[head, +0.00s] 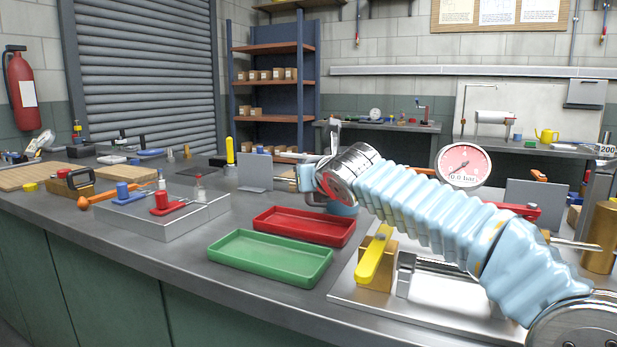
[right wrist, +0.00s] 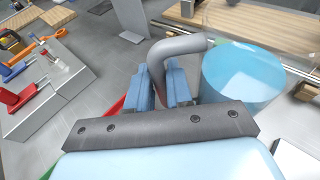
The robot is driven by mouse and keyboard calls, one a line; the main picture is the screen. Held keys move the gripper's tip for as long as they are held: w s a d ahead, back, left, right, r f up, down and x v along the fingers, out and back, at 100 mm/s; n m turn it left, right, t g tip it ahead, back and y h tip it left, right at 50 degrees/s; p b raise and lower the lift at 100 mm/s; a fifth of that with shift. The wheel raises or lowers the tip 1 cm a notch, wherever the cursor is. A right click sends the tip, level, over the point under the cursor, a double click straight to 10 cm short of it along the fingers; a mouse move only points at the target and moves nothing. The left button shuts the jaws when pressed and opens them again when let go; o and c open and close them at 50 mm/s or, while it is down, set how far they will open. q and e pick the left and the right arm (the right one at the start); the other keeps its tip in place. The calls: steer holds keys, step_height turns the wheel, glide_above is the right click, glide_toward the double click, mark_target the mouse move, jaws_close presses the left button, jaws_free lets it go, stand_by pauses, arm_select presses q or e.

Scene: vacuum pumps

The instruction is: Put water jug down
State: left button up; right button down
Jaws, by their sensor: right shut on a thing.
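The water jug (right wrist: 243,78) is a light blue, round-topped vessel in the right wrist view, with a grey curved handle (right wrist: 183,44). My right gripper (right wrist: 162,88) has its two blue fingers closed around that handle, with the jug just to their right. Whether the jug's base touches the bench cannot be told. My left gripper is in neither view.
A red tray (head: 303,226) and a green tray (head: 270,258) lie at the bench front. A metal platform (head: 160,220) with red and blue clamps stands left of them. A pressure gauge (head: 463,165) and a yellow-handled valve (head: 374,256) are at right. A grey upright plate (head: 255,172) stands behind.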

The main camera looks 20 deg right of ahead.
steer(key=shift+f, duration=0.15)
stand_by(0.4)
steer(key=c, duration=1)
jaws_free()
steer(key=shift+o, duration=0.3)
steer(key=shift+f, duration=0.15)
steer(key=c, duration=0.4)
steer(key=shift+s, duration=0.1)
